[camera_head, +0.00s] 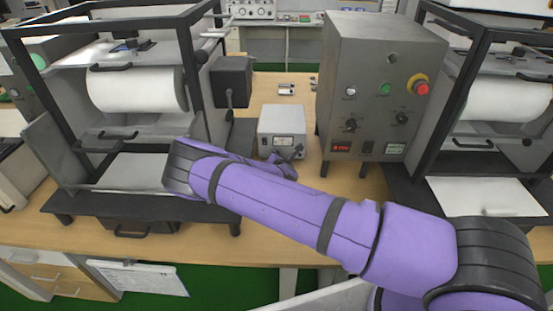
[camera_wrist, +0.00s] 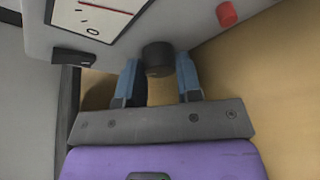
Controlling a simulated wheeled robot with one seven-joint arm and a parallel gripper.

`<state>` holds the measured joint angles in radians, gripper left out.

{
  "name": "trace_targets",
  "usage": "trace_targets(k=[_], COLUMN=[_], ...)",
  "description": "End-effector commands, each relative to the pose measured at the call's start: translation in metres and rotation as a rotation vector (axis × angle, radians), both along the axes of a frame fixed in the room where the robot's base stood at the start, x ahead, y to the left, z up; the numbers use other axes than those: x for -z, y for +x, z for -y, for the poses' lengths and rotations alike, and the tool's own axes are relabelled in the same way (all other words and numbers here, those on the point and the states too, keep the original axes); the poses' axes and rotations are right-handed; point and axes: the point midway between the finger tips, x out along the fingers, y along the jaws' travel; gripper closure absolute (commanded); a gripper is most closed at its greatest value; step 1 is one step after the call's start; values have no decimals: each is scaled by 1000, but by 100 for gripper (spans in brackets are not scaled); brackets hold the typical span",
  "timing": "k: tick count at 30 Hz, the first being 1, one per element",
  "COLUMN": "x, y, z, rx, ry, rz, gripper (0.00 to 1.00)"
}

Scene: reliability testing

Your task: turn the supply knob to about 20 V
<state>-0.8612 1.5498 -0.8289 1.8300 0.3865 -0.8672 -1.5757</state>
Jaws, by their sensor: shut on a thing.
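The power supply (camera_head: 281,127) is a small light-grey box with a meter on its front, standing on the wooden bench in the head view. In the wrist view its front panel (camera_wrist: 150,22) fills the top, with part of the white meter (camera_wrist: 92,20) at upper left. The dark round supply knob (camera_wrist: 158,60) sits between the two blue-grey fingers of my gripper (camera_wrist: 160,82). The fingers are shut on the knob from both sides. The meter's reading is too small and cut off to tell.
A red terminal (camera_wrist: 227,14) sticks out right of the knob, and a black switch (camera_wrist: 74,57) lies to its left. A tall grey control box (camera_head: 366,85) stands close right of the supply. Black-framed machines (camera_head: 135,90) flank the bench.

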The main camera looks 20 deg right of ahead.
Motion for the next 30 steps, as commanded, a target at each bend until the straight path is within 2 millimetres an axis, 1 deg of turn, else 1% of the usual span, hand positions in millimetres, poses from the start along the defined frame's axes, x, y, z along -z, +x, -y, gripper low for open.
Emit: trace_targets(k=[3,5,14,15,17,18,26,30], x=[1,1,1,1,1,1,1,-2], y=[-1,-1,-1,-1,-1,-1,-1,-8], z=[2,2,1,1,1,1,1,0], rx=[2,2,1,1,1,1,1,1], ry=[80,104,117,117,117,117,115,115], rz=[24,31,35,35,35,35,36,36], gripper=[91,91,91,65,51,43,43,43])
